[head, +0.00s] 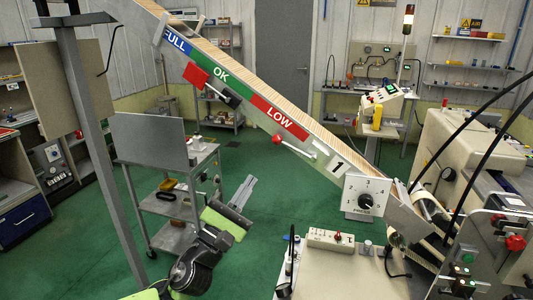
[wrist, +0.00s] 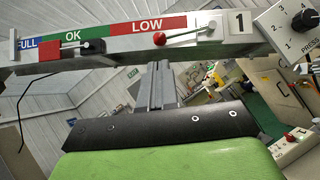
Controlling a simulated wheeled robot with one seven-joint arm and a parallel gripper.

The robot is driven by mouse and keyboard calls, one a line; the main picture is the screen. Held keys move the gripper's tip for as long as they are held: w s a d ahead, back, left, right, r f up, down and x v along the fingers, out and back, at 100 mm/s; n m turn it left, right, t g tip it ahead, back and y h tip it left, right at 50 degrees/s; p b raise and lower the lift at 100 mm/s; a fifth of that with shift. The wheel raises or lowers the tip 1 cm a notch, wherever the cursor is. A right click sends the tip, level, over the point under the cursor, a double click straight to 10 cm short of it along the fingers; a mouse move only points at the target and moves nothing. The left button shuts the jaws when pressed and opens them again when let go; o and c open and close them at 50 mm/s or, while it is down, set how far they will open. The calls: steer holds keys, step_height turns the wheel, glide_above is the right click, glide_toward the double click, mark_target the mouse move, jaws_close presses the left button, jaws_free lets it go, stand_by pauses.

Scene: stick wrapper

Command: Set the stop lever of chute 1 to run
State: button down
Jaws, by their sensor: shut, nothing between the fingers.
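Chute 1 (head: 240,98) slopes down from upper left to lower right, with FULL, OK and LOW bands and a "1" plate (head: 337,163). A thin lever with a red ball knob (head: 277,139) lies along its side below LOW; the knob also shows in the wrist view (wrist: 159,38). The lever runs right from the knob to a mount near the "1" plate. Which of its positions is run cannot be read. My gripper (head: 246,187) is shut and empty, below and left of the knob, apart from it. Its fingers (wrist: 157,85) point toward the chute in the wrist view.
A PRESS dial (head: 366,199) is at the chute's lower end. A grey trolley (head: 170,205) stands behind left of my gripper. A bench with a switch box (head: 331,240) is at right.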

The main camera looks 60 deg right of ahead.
mark_target(278, 136)
steer(key=x, duration=0.9)
steer(key=shift+d+p, duration=0.15)
steer(key=shift+p, duration=0.25)
steer(key=r+m+g+y+p, duration=0.1)
steer(key=m+p, duration=0.1)
steer(key=p, duration=0.1)
steer(key=shift+s+r, duration=0.1)
steer(key=shift+r, duration=0.3)
steer(key=shift+s+r+m+g+y+p, duration=0.15)
steer(key=shift+m+g+y+p, duration=0.15)
steer(key=shift+m+g+p, duration=0.45)
